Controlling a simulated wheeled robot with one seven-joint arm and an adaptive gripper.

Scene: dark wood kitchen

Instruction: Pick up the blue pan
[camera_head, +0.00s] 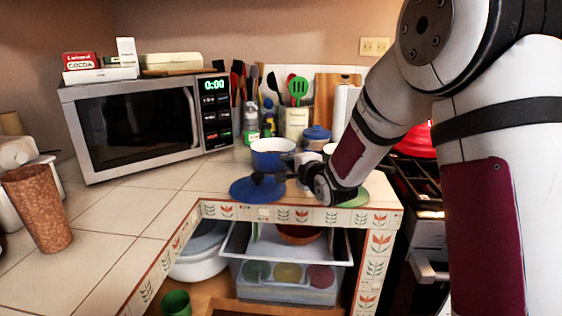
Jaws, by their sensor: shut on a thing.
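The blue pan (268,157), with a white inside and a blue outer wall, stands upright on the tiled counter, to the right of the microwave. My gripper (300,167) is at the pan's right side, where its handle would be, and is shut on it. The fingertips and the handle are small and partly hidden by my wrist. I cannot tell whether the pan's base is clear of the counter.
A blue lid (250,189) with a dark knob lies at the counter's front edge. A green disc (353,199) lies right of my wrist. A microwave (140,123) stands at left; utensils (299,88) and a blue-lidded pot (317,134) stand behind. The left counter is mostly clear.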

